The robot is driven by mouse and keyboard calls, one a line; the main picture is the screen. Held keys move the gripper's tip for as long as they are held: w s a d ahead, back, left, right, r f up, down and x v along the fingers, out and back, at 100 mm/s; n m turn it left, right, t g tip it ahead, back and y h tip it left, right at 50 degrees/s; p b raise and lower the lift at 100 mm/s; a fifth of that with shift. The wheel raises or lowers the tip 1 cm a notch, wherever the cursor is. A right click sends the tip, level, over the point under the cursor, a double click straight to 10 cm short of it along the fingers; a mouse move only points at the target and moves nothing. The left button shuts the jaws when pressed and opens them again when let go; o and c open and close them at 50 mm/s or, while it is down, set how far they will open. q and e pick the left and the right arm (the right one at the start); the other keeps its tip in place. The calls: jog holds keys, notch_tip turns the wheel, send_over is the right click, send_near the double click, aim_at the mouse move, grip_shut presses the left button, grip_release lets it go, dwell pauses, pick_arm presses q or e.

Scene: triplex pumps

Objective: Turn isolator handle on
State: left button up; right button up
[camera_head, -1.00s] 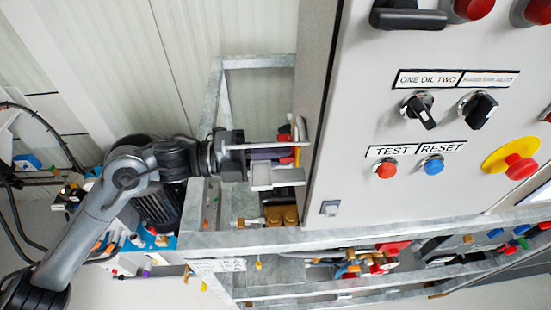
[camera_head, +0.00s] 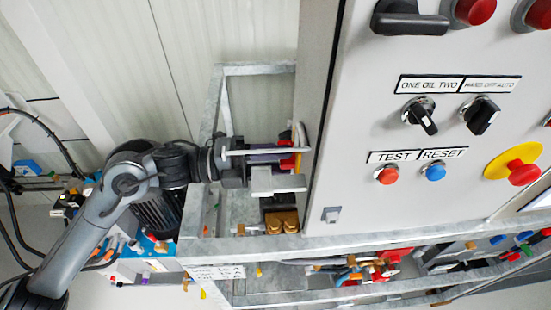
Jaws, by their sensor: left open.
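A red and yellow handle (camera_head: 297,161) shows at the left edge of the grey control cabinet, partly hidden. My left gripper (camera_head: 298,168) comes in from the left with its two fingers apart, one above and one below the handle's red part. I cannot tell whether the fingers touch it. A black lever handle (camera_head: 410,20) sits at the top of the cabinet front (camera_head: 360,110), well to the right of my left gripper. Which of these is the isolator handle is not labelled in view. My right gripper is not in view.
The cabinet front carries two black selector knobs (camera_head: 420,115), a red TEST button (camera_head: 387,175), a blue RESET button (camera_head: 434,171) and a yellow-backed red stop button (camera_head: 519,166). A galvanised frame (camera_head: 250,245) runs below and behind my left gripper. Pipes and valves crowd beneath.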

pick_arm(q)
jog(key=a, duration=1)
jog(key=shift+s+a, duration=0.4)
